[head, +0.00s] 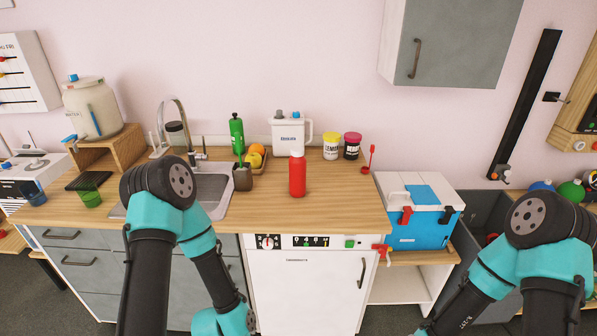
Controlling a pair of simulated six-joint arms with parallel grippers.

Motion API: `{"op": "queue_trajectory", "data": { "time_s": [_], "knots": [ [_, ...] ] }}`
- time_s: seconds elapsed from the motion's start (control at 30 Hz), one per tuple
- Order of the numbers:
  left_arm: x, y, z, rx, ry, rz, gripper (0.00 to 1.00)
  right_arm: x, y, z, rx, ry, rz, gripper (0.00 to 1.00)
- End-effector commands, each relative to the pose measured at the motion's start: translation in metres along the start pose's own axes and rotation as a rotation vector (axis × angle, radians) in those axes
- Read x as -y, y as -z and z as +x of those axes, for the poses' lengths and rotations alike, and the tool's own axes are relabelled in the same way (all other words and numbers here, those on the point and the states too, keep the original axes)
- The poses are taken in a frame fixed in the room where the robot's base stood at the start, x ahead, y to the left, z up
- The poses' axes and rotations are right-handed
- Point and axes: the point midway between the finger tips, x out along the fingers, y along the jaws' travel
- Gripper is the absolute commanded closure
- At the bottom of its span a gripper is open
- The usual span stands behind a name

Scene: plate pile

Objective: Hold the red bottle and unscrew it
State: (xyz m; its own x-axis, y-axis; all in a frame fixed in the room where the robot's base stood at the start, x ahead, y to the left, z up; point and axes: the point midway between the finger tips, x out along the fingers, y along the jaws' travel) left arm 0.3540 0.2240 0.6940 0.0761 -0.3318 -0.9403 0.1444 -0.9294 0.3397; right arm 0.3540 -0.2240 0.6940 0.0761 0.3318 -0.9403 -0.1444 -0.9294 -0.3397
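The red bottle (297,176) stands upright on the wooden counter (340,208), right of the sink, with its cap (297,154) on top. Nothing touches it. My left arm rises in front of the sink and bends down below the counter edge; its gripper is outside the picture. My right arm stands at the far right, and its gripper is also outside the picture.
Behind the bottle stand a white jug (291,134), a green bottle (236,134), a yellow-lidded jar (331,147) and a dark jar (351,147). A blue cooler (420,233) stands further right.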

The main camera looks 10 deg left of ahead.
Motion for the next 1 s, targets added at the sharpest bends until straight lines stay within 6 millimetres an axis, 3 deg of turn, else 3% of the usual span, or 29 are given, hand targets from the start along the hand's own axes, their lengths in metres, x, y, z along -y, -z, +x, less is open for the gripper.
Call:
{"op": "queue_trajectory", "data": {
  "time_s": [0.07, 1.0],
  "knots": [
    [0.0, 0.0, 0.0, 0.0, 0.0, 0.0, 0.94, 0.0, 0.0, 0.0, 0.0, 0.0, 0.0, 1.0],
    [0.0, 0.0, 0.0, 0.0, 0.0, 0.0, 0.04, 0.0, 0.0, 0.0, 0.0, 0.0, 0.0, 1.0]
  ]
}}
